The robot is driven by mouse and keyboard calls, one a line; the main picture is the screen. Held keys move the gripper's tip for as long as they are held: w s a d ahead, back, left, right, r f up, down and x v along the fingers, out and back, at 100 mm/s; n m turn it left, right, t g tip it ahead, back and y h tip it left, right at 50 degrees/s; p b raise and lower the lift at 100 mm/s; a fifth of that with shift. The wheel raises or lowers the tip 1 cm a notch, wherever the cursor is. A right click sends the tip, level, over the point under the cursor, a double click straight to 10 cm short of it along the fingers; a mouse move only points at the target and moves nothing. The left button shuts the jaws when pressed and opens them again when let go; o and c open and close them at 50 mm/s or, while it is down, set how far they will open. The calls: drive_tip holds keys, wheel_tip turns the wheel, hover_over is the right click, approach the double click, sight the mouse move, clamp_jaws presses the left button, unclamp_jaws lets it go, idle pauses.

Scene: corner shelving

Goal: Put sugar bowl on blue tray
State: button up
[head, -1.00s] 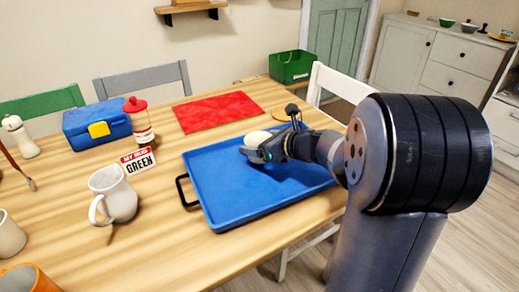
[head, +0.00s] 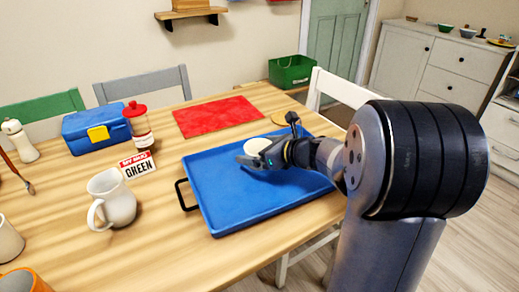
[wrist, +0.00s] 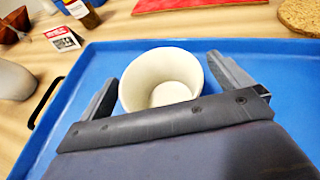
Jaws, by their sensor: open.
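A white bowl, which looks like the sugar bowl (wrist: 163,80), stands upright on the blue tray (wrist: 275,75). Its inside looks empty in the wrist view. My gripper (wrist: 170,80) is open, with one finger on each side of the bowl and a gap to each. In the head view the bowl (head: 257,145) shows just behind my gripper (head: 250,157), which partly hides it. The blue tray (head: 220,195) lies on the wooden table and my arm reaches over its right side.
A white jug (head: 113,198), a sign (head: 138,164), a red-capped bottle (head: 139,128) and a blue box (head: 97,130) stand left of the tray. A red mat (head: 215,116) lies behind it. The tray's front half is clear.

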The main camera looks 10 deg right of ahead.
drive_tip(key=shift+r, duration=0.3)
drive_tip(key=p+v, duration=0.3)
drive_tip(key=v, duration=0.9)
drive_tip(key=shift+d+f, duration=0.1)
drive_tip(key=shift+f, duration=0.05)
